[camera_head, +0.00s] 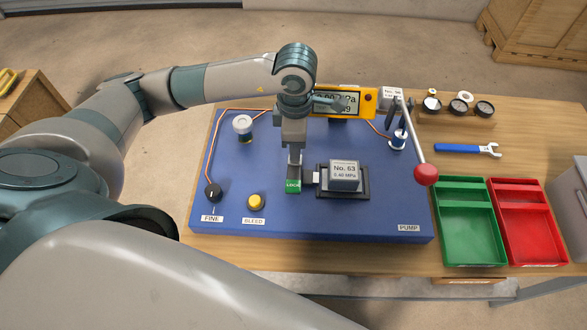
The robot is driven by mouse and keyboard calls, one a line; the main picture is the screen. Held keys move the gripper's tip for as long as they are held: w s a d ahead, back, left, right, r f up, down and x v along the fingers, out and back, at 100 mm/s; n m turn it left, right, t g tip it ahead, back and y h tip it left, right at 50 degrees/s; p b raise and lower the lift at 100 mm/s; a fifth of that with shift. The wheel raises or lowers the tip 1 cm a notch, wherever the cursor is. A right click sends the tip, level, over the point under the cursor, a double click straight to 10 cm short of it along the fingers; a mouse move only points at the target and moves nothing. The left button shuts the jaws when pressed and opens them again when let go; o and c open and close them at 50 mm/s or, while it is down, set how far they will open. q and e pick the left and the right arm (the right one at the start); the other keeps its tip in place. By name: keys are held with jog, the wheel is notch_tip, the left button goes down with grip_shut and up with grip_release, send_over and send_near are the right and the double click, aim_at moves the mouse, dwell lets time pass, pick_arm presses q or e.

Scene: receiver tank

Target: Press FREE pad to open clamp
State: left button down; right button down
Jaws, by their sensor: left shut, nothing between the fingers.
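My left gripper (295,158) points down over the blue panel (270,215), shut and empty. Its fingertips are just behind a small green pad (293,187) whose label seems to read LOCK. I cannot tell whether the fingertips touch anything. No pad marked FREE can be read; the spot behind the green pad is hidden by the gripper. Right of the pad, a grey block marked No. 63 (344,176) sits in a dark clamp fixture (362,190). My right gripper is not in view.
The panel carries a FINE knob (213,192), a yellow BLEED button (255,202), a yellow-framed display (369,103) and a pump lever with a red ball (426,174). Green (467,250) and red (533,250) trays and a blue wrench (460,149) lie to the right.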

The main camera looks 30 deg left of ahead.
pick_arm(q)
jog(key=shift+r+p, duration=0.6)
jog(key=shift+r, duration=0.7)
notch_tip(320, 180, up, 4)
jog(key=shift+r+p, duration=0.25)
jog(key=shift+p, duration=0.6)
jog(key=shift+s, duration=0.1)
